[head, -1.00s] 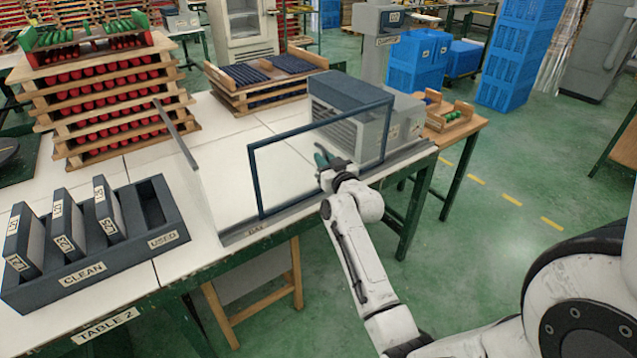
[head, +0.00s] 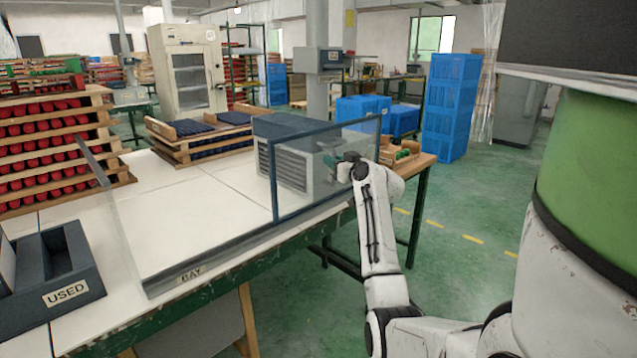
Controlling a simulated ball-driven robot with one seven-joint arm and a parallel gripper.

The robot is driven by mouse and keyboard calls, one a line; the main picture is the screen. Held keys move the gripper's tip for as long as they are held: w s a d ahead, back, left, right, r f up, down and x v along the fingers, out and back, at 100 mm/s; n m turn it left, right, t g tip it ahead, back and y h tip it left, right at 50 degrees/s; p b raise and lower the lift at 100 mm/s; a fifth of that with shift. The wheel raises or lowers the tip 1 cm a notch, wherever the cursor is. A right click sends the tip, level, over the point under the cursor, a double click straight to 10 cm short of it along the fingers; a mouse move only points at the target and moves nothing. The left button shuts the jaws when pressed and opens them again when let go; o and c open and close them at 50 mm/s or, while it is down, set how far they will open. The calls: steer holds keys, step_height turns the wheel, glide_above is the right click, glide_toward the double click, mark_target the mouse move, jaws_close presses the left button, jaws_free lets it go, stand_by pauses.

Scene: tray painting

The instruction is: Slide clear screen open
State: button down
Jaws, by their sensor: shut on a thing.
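The clear screen (head: 273,188) has a dark blue frame and stands upright along the table's front edge, in front of the right part of the bay (head: 190,274). A grey rail (head: 235,243) runs under it and continues left, where the bay's front is uncovered. My gripper (head: 343,166) reaches up from the right side of the table and is shut on the screen's teal handle (head: 329,160). The handle is partly hidden by the fingers.
A grey slatted machine (head: 295,172) stands behind the screen. A clear side panel with a grey edge (head: 103,190) bounds the bay on the left. The USED box (head: 70,295) sits at left. Trays of blue pieces (head: 195,152) stand behind. White tabletop between is clear.

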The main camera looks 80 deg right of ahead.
steer(key=shift+s+d+b, duration=0.4)
steer(key=shift+s+d, duration=0.15)
steer(key=shift+d, duration=0.25)
steer(key=shift+s+d+b, duration=0.4)
steer(key=shift+s+d, duration=0.1)
steer(key=shift+d, duration=0.3)
steer(key=c, duration=1.2)
jaws_free()
steer(key=p+v, duration=0.1)
steer(key=v, duration=0.9)
steer(key=shift+s+a, duration=0.25)
steer(key=shift+a, duration=0.05)
